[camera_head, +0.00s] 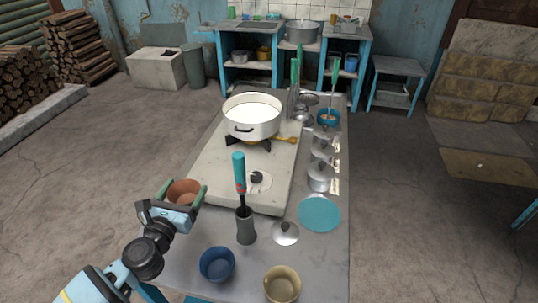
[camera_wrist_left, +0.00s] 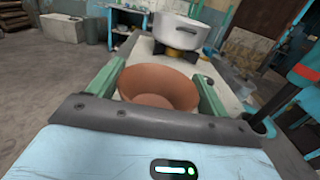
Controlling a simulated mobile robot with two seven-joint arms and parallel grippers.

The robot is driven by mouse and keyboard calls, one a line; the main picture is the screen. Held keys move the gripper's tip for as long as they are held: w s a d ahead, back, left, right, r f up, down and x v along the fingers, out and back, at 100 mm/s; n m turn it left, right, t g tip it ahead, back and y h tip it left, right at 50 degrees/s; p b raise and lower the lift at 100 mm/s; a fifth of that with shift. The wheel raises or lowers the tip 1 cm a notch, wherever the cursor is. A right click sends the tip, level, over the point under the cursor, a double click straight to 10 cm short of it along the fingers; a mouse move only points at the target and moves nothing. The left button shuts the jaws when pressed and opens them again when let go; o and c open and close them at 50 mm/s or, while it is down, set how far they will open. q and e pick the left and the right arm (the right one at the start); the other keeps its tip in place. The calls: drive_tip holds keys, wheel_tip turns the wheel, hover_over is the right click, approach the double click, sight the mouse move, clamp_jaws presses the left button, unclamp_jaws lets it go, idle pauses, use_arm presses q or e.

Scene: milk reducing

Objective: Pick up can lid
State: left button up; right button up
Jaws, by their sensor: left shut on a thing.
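My left gripper (camera_head: 182,194) is at the left edge of the table, its green fingers shut on a terracotta bowl (camera_head: 184,186). In the left wrist view the bowl (camera_wrist_left: 160,84) sits between the two fingers (camera_wrist_left: 157,95), its inside facing up and empty. A round metal lid with a dark knob (camera_head: 285,233) lies on the table to the right of the gripper, apart from it. I cannot tell for sure whether this is the can lid. Small metal cans (camera_head: 321,176) stand along the table's right side. My right gripper is not in view.
A white pot (camera_head: 252,117) of white liquid stands on a burner. A teal-handled tool (camera_head: 240,173) stands in a grey holder (camera_head: 246,226), right of my gripper. A blue bowl (camera_head: 217,265), a tan cup (camera_head: 282,285) and a teal disc (camera_head: 319,213) are on the table.

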use_arm(q)
drive_tip(key=shift+w+a, duration=0.35)
drive_tip(key=shift+w, duration=0.1)
